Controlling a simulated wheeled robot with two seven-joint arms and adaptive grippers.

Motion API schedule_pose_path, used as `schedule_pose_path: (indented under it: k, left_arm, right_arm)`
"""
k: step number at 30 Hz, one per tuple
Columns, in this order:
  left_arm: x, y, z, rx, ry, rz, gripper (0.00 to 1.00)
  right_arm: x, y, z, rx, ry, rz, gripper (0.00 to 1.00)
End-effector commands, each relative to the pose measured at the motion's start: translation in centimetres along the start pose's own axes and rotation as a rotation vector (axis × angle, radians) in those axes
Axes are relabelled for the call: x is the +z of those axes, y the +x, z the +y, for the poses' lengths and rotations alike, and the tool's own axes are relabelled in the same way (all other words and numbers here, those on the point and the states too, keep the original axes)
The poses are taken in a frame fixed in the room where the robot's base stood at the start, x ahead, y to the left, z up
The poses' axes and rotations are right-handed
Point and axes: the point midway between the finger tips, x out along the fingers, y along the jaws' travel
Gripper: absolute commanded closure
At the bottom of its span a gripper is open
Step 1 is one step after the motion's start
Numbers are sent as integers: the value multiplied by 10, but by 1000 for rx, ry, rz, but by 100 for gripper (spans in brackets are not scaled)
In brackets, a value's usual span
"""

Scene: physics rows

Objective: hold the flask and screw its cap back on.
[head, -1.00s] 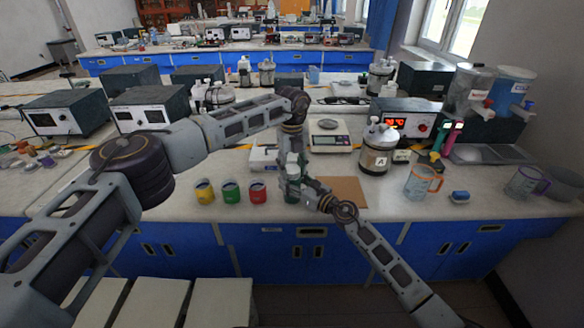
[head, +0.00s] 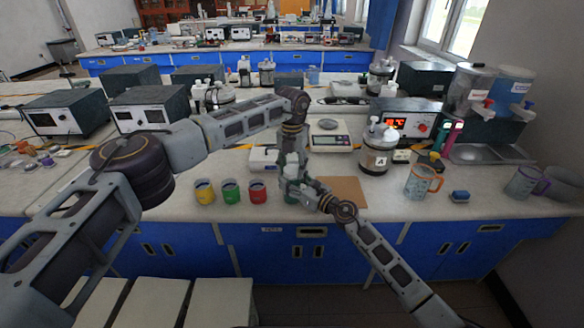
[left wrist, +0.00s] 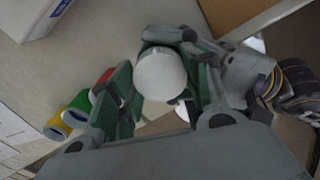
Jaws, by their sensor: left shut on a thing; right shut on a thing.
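The flask's white cap (left wrist: 161,76) shows from above in the left wrist view as a round disc between the fingers of my left gripper (left wrist: 160,95). My left gripper (head: 292,175) points down at the front of the bench and is shut on the cap. My right gripper (head: 305,188) reaches in from the right just below it and is shut on the flask (head: 290,198). The flask is mostly hidden by both grippers, and the cap hides its neck. I cannot tell whether the cap's thread is engaged.
Yellow (head: 204,192), green (head: 231,192) and red (head: 257,191) cups stand left of the grippers. A brown board (head: 345,190) lies to the right. Behind are a balance (head: 330,136) and a large white-capped bottle (head: 376,152). An orange-handled jug (head: 420,182) stands farther right.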

Motion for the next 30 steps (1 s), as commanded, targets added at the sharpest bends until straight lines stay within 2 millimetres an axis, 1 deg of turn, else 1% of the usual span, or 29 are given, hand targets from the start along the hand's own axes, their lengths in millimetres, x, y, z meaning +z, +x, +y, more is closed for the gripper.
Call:
schedule_pose_path:
  k: [30]
  left_arm:
    - [0,1,0,0,836,0,81]
  right_arm:
    - [0,0,0,0,1,0,100]
